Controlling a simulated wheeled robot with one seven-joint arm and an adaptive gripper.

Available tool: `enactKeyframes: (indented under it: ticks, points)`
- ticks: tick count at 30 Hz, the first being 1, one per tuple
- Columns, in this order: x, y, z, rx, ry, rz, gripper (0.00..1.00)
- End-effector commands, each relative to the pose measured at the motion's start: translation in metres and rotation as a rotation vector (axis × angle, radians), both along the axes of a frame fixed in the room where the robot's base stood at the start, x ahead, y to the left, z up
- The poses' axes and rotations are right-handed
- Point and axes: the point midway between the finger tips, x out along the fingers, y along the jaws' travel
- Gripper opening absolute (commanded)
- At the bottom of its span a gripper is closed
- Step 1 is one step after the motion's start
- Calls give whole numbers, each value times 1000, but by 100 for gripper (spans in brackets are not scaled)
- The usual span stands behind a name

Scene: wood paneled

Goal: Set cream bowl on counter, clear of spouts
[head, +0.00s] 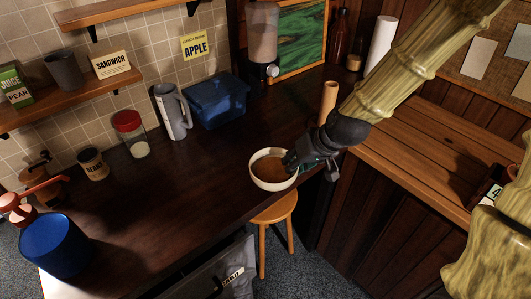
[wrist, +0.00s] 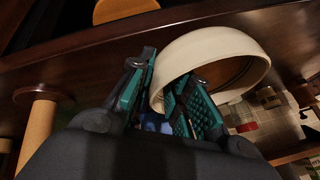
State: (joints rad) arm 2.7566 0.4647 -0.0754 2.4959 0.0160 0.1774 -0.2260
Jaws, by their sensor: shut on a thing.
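The cream bowl (head: 253,179), brown inside, is at the front edge of the dark counter (head: 190,185). My gripper (head: 298,160) comes from the right and is shut on the bowl's right rim. In the wrist view the bowl (wrist: 215,42) has its wall between the teal-padded fingers of my gripper (wrist: 160,95). I cannot tell whether its base touches the counter. A drink dispenser (head: 262,35) stands at the back with its spout (head: 272,71) facing forward, well behind the bowl.
A tan cylinder (head: 328,100) stands behind my gripper. A blue bin (head: 217,103), grey pitcher (head: 171,112) and red-lidded jar (head: 132,135) line the back. A blue container (head: 57,247) is at far left. A stool (head: 275,210) is below the edge. The middle counter is clear.

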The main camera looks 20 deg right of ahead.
Motion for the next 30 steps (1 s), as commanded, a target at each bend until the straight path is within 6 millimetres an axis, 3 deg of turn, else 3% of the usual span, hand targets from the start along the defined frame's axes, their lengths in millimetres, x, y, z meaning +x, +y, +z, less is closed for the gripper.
enactKeyframes:
  ticks: [10, 24, 30]
  points:
    - [32, 9, -1, -1, 1, 1, 0]
    - [105, 30, -7, -1, 1, 0, 0]
    - [123, 35, -10, 0, 0, 1, 0]
